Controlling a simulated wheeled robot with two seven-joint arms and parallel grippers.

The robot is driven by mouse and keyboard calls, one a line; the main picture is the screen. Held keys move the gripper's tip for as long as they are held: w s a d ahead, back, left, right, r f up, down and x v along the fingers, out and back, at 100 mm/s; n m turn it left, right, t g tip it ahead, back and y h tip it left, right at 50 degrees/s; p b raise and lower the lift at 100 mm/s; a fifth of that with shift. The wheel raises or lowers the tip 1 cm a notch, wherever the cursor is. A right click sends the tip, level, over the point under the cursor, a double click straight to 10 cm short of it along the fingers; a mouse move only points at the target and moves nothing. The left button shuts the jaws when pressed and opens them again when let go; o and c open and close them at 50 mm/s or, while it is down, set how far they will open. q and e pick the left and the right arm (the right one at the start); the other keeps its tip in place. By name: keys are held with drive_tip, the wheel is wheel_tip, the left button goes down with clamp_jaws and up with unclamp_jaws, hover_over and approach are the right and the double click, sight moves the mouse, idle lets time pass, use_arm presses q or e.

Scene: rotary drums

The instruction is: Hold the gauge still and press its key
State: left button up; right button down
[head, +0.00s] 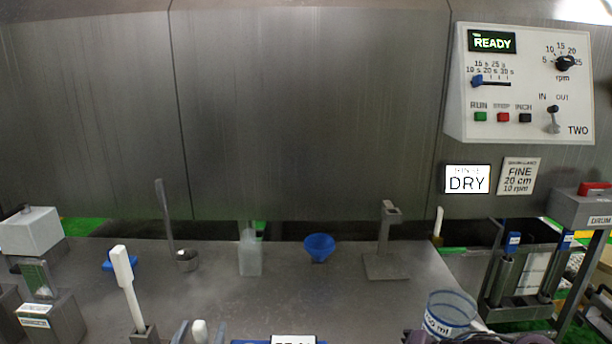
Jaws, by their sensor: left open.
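No gauge or key can be made out for certain in the head view. A blue-edged thing with a lit white label (292,340) is cut off by the bottom edge; its lettering is mostly hidden, and I cannot tell if it is the gauge. My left gripper (200,333) shows at the bottom edge as two grey fingers, open, with a white rounded tip between them; I cannot tell if they touch it. Dark parts at the bottom right, perhaps my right gripper (470,338), are cut off, and their jaws do not show.
On the grey bench stand a white-handled tool (126,282) in a holder, a ladle (186,261), a clear bottle (250,252), a blue funnel (319,247), a metal stand (386,262) and a clear beaker (449,312). A control panel (520,85) reading READY hangs at upper right.

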use_arm(q)
drive_tip(key=shift+r, duration=0.2)
use_arm(e)
drive_tip(key=shift+r, duration=0.35)
use_arm(q)
drive_tip(key=o, duration=0.6)
drive_tip(key=shift+c, duration=0.2)
drive_tip(key=shift+s, duration=0.1)
